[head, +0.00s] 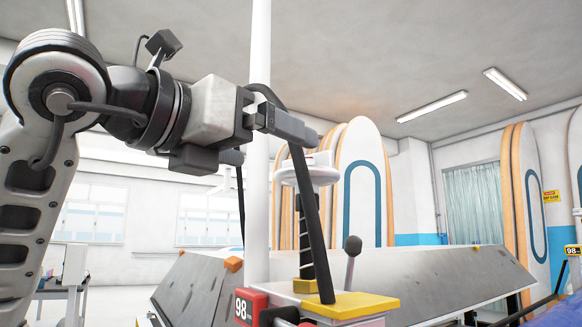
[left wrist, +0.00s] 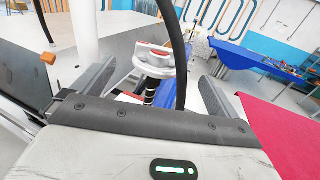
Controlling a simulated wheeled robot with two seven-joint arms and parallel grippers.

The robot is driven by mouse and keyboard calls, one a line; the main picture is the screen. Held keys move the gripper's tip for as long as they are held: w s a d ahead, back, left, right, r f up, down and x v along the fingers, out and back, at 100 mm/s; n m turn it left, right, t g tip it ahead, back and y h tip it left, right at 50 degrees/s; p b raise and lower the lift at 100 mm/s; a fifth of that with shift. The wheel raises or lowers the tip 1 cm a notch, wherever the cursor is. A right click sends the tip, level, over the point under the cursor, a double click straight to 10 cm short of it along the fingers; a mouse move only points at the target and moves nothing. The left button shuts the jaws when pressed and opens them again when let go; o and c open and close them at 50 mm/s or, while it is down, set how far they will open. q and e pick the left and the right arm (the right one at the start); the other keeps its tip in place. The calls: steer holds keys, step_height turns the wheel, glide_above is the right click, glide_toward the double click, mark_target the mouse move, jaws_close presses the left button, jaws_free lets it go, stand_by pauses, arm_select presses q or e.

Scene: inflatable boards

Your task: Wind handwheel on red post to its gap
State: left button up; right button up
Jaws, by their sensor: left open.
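The handwheel (head: 312,172) is a white wheel on top of a black threaded spindle (head: 306,240), which rises from a yellow-topped block (head: 350,304). In the left wrist view the handwheel (left wrist: 158,62) shows a red mark on its top and lies ahead, between the lines of the two fingers. My left gripper (head: 296,132) is open and empty, just above and beside the handwheel in the head view; contact cannot be made out. A red block (head: 250,305) marked 98 sits low beside the spindle. The gap is not clearly seen. My right gripper is not in view.
A tall white pole (head: 260,150) stands close left of the handwheel. A black hose (head: 306,190) hangs past the wheel. A lever with a dark knob (head: 352,246) stands to its right. A grey sloped table (head: 430,278) lies behind, with boards (head: 362,180) upright beyond.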

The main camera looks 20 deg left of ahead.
arm_select(q)
steer(key=v, duration=0.6)
steer(key=shift+s+b, duration=0.35)
steer(key=shift+b, duration=0.05)
steer(key=shift+a, duration=0.1)
